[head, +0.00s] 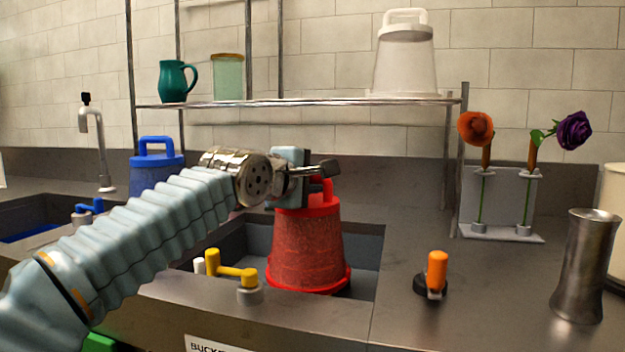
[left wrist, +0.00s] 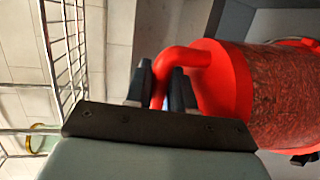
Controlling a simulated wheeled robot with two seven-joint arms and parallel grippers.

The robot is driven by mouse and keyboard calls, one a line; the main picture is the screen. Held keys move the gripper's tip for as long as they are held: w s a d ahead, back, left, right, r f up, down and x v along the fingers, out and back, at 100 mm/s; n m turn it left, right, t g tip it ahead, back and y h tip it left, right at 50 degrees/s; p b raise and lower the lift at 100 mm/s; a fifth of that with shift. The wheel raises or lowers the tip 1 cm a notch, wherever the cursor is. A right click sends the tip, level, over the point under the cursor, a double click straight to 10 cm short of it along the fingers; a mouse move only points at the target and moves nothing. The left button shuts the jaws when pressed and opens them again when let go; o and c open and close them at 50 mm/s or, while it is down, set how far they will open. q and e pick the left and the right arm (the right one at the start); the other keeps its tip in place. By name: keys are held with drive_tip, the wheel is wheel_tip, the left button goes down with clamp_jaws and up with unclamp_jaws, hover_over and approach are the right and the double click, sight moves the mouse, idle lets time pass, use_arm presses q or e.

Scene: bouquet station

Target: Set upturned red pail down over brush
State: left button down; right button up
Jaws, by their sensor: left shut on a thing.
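The red pail (head: 308,245) is upturned, wide rim down, over the right sink. My left gripper (head: 318,172) is shut on the handle on top of it. The left wrist view shows the red pail (left wrist: 270,95) and my left gripper's fingers (left wrist: 160,85) on either side of its handle. A dark piece shows at the pail's lower right rim; I cannot tell whether it is the brush or whether the rim touches anything. An orange-handled item with a black round base (head: 435,275), possibly a brush, stands on the counter to the right. My right gripper is out of view.
A yellow tap handle (head: 232,270) stands at the sink's front left. A blue pail (head: 156,170) is behind my arm. A flower stand (head: 500,215) and metal vase (head: 583,265) stand at right. A shelf (head: 300,103) holds a white pail (head: 404,62), pitcher and jar.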

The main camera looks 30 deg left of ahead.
sight(310, 202)
use_arm(q)
drive_tip(key=shift+f+b, duration=1.25)
drive_tip(key=shift+f, duration=0.2)
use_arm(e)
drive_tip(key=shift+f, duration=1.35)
use_arm(q)
drive_tip(key=shift+f, duration=0.1)
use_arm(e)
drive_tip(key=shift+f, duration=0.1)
use_arm(q)
drive_tip(key=c, duration=0.9)
unclamp_jaws()
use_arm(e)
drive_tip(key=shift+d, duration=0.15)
use_arm(q)
drive_tip(key=shift+s, duration=0.45)
drive_tip(key=s+r, duration=0.1)
drive_tip(key=s, duration=0.7)
drive_tip(key=s+r+b, duration=0.1)
drive_tip(key=s, duration=0.3)
drive_tip(key=shift+s+d+r, duration=0.15)
drive_tip(key=shift+s+r, duration=0.15)
drive_tip(key=shift+s, duration=0.05)
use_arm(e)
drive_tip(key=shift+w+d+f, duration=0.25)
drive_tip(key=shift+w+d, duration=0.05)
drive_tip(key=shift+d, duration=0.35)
